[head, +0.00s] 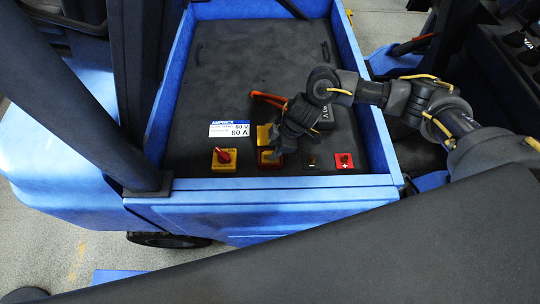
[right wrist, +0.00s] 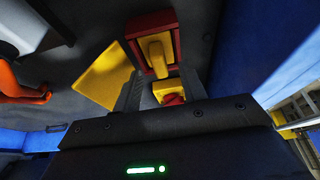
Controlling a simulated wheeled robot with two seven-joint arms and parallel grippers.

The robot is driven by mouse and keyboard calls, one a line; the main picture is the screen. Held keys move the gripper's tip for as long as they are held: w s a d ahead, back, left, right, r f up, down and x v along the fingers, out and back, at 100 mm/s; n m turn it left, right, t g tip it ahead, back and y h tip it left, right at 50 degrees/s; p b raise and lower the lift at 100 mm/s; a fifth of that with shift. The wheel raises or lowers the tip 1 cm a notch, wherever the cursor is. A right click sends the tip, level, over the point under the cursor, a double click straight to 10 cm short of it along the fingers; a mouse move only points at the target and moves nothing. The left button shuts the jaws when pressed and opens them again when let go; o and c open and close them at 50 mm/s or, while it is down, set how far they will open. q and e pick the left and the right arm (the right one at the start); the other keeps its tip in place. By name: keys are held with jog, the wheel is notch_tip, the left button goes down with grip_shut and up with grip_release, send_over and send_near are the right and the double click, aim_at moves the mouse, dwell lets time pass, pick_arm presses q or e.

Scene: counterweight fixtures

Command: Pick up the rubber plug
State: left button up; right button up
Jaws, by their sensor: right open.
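A yellow block (right wrist: 155,52) stands in a red square frame (right wrist: 137,22) in the right wrist view; it may be the rubber plug, but I cannot tell for sure. In the head view the red frame (head: 270,165) is partly hidden behind my right gripper (head: 277,150). My right gripper is open and points down over the dark panel, close to the frame. My left gripper is not in view.
The dark panel (head: 225,75) sits inside blue walls (head: 375,120). On it are a red knob on a yellow plate (head: 223,156), a white-and-blue label (head: 229,129), a black terminal (head: 311,161), a red plus terminal (head: 343,161) and an orange-handled tool (head: 268,98). A dark post (head: 127,80) stands left.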

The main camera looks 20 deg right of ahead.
jog(key=shift+x, duration=0.8)
jog(key=shift+c, duration=0.3)
jog(key=c, duration=0.8)
notch_tip(320, 180, up, 10)
jog(key=b, duration=0.1)
